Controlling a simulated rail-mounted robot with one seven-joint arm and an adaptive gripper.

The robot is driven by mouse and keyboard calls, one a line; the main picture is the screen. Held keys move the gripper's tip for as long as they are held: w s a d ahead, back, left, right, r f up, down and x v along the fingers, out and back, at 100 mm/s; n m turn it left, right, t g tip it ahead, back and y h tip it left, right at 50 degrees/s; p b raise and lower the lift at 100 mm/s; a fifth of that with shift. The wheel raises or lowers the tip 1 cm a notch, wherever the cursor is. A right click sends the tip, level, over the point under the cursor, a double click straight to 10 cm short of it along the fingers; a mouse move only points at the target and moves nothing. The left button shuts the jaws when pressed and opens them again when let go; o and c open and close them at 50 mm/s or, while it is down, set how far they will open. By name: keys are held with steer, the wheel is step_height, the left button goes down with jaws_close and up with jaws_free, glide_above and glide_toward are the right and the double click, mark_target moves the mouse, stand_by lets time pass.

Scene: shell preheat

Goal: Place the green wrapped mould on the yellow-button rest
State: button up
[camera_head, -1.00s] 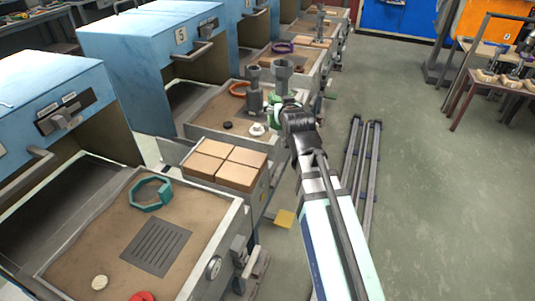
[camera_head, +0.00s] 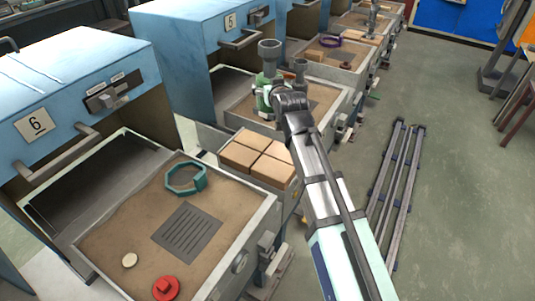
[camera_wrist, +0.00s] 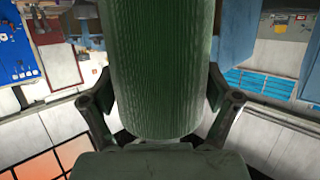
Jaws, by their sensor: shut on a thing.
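The green wrapped mould (camera_head: 266,76), with a grey funnel-shaped top, stands upright in my gripper (camera_head: 268,97) over the second tray. In the wrist view the ribbed green mould (camera_wrist: 157,65) fills the middle, with the fingers of my gripper (camera_wrist: 160,115) closed on both sides of it. Its lower end is hidden in the head view. The near tray (camera_head: 254,226) holds a dark slotted plate (camera_head: 188,232), a pale cream disc (camera_head: 129,260) and a red round button (camera_head: 166,288). I cannot tell a clearly yellow button.
A teal ring (camera_head: 186,179) lies in the near tray. Tan blocks (camera_head: 257,157) sit between the near and second trays. Blue cabinets (camera_head: 70,85) line the left. Floor rails (camera_head: 397,185) lie right of my arm.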

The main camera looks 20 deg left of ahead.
steer(key=shift+s+a, duration=0.2)
steer(key=shift+a, duration=0.45)
steer(key=shift+a+f, duration=0.2)
step_height(320, 180, down, 19)
steer(key=shift+f+p, duration=0.15)
steer(key=shift+p, duration=0.7)
steer(key=shift+f, duration=0.15)
steer(key=o, duration=1.4)
steer(key=shift+c, duration=0.2)
steer(key=b+v, duration=0.1)
steer(key=v, duration=1.1)
steer(key=shift+b, duration=0.35)
steer(key=shift+d, duration=0.1)
